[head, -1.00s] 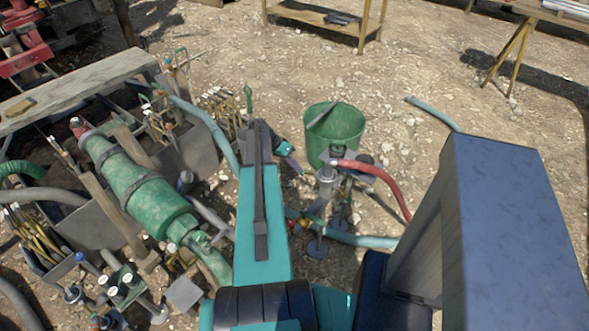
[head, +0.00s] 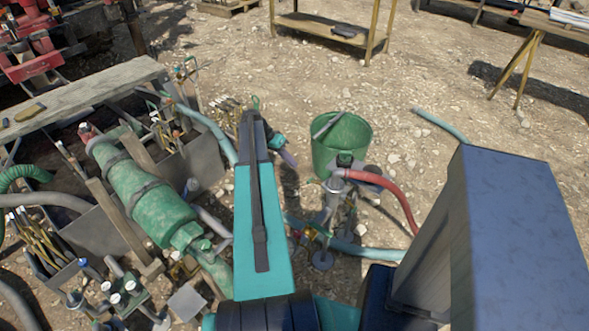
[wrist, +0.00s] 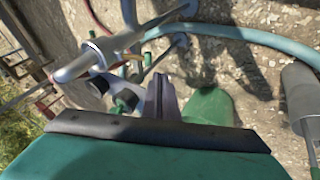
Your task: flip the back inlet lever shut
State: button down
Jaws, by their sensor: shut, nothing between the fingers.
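My gripper (head: 288,157) is shut and empty, held in the air left of the pipe stand (head: 333,200) in the head view. In the wrist view its fingers (wrist: 161,98) are together, beside metal pipe fittings (wrist: 95,58). The stand carries a red hose (head: 392,190) and a blue hose (head: 360,250). My arm hides part of the ground and fittings, and no lever's position can be read.
A green bucket (head: 325,155) stands behind the pipe stand. The tank with a wooden plank (head: 90,92) and a green cylinder (head: 145,195) lies to the left. A wooden bench (head: 325,28) stands far back. The gravel between is mostly open.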

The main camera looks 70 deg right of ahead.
jog(key=shift+s+r+b+v, duration=0.1)
jog(key=shift+s+b+v, duration=0.1)
jog(key=shift+v, duration=0.95)
jog(key=shift+s+r+b+v, duration=0.1)
jog(key=shift+s+v, duration=0.1)
jog(key=shift+v, duration=0.9)
jog(key=shift+a, duration=0.15)
